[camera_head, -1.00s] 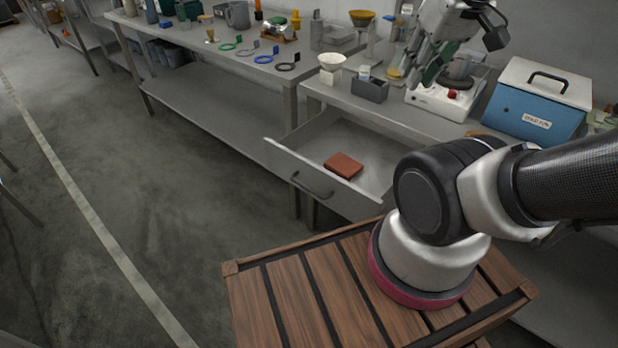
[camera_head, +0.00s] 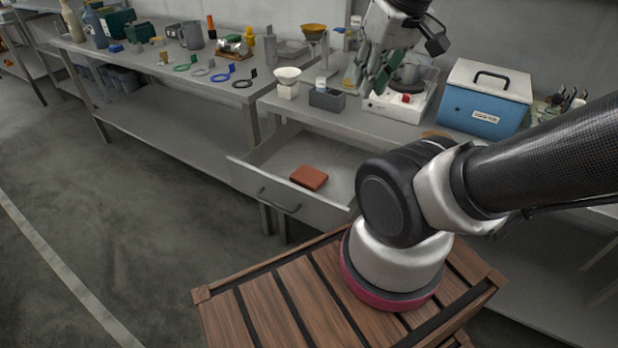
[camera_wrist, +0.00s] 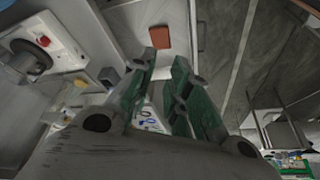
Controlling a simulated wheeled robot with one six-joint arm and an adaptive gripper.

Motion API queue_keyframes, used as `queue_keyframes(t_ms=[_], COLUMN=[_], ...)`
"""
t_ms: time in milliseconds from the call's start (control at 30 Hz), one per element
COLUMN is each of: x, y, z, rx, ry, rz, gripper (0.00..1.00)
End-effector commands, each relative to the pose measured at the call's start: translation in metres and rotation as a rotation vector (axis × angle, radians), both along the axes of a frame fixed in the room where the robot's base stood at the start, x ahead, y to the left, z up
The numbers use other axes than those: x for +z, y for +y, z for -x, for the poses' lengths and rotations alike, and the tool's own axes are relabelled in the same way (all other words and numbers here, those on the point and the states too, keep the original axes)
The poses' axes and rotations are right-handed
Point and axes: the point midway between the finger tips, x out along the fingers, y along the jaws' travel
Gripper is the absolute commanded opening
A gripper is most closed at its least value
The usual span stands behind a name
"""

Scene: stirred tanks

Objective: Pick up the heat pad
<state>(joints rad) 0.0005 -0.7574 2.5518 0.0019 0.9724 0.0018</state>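The heat pad appears to be the flat reddish-brown rectangular block (camera_head: 309,178) lying in the open drawer (camera_head: 335,163) under the bench. It also shows in the wrist view (camera_wrist: 160,35), beyond the fingertips and near the top of the picture. My gripper (camera_head: 372,82) hangs above the bench, in front of the white hot-plate device, well above and apart from the block. In the wrist view its two green-padded fingers (camera_wrist: 160,65) stand apart with nothing between them.
A white stirrer with a red knob (camera_head: 402,98) and a blue box with a handle (camera_head: 486,98) stand on the bench. A dark grey holder (camera_head: 326,99) and a white funnel on a stand (camera_head: 287,82) are near the bench's left end. The drawer front (camera_head: 280,200) sticks out towards me.

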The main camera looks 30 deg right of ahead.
Motion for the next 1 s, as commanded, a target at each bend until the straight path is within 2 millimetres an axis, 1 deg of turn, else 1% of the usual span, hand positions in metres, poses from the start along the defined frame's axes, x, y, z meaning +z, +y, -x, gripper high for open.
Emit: queue_keyframes(t_ms=[400, 433, 567, 600, 667, 700, 767, 800, 867, 967, 1000], x=[0.0, 0.0, -0.006, -0.012, -0.023, -0.033, -0.048, -0.059, -0.075, -0.106, -0.119], y=[0.0, 0.0, 0.001, 0.001, 0.002, 0.002, 0.003, 0.004, 0.005, 0.007, 0.008], z=[0.0, 0.0, -0.002, -0.004, -0.008, -0.012, -0.018, -0.024, -0.034, -0.053, -0.061], rx=[0.0, 0.0, 0.004, 0.006, 0.009, 0.012, 0.016, 0.019, 0.017, -0.024, -0.052], ry=[0.0, 0.0, 0.031, 0.059, 0.117, 0.164, 0.244, 0.296, 0.362, 0.451, 0.48], rz=[0.0, 0.0, 0.0, 0.0, 0.0, 0.001, 0.002, 0.003, 0.003, -0.001, -0.004], gripper=[0.18, 0.21, 0.45, 0.52, 0.63, 0.7, 0.81, 0.89, 1.0, 1.0, 1.0])
